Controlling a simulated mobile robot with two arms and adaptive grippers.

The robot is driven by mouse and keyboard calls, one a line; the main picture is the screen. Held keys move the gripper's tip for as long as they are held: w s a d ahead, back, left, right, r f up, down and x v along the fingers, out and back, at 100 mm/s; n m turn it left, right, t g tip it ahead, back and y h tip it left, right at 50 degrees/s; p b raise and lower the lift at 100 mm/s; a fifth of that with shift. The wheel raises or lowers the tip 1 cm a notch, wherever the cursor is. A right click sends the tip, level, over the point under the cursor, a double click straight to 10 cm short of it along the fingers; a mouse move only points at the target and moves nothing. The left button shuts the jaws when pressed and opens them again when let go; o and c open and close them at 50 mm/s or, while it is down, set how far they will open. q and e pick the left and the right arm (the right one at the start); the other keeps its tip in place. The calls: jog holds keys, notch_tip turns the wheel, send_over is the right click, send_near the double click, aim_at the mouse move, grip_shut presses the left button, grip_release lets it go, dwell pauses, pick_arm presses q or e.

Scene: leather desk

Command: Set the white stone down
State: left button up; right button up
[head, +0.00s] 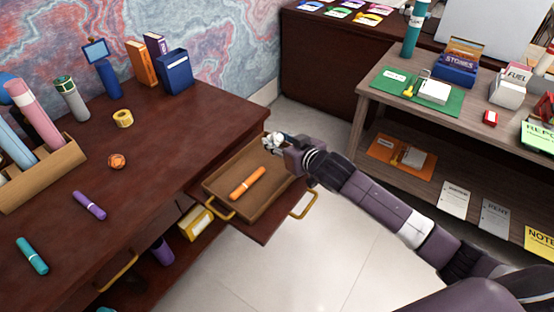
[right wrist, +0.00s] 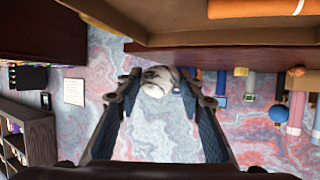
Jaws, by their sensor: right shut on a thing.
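The white stone (head: 271,140) is pale with grey mottling. My right gripper (head: 279,143) is shut on it at the far right corner of the open drawer (head: 222,180). In the right wrist view the stone (right wrist: 158,78) sits between the two fingertips (right wrist: 160,88). The drawer tray (right wrist: 190,32) shows along the top of that view. Whether the stone touches the tray or hangs above it I cannot tell. An orange marker (head: 247,183) lies inside the tray. My left gripper is not in view.
The desk top (head: 150,190) holds a tape roll (head: 123,118), an orange ball (head: 117,161), a purple marker (head: 89,205) and a teal marker (head: 32,255). A wooden pen holder (head: 42,178) stands left. A grey shelf (head: 385,92) with papers stands right.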

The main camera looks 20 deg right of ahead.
aim_at(278, 165)
notch_tip(278, 165, down, 8)
jog(key=shift+r, duration=0.25)
jog(key=shift+f, duration=0.1)
jog(key=o, duration=1)
jog(key=shift+c, duration=0.2)
jog(key=v, duration=1.2)
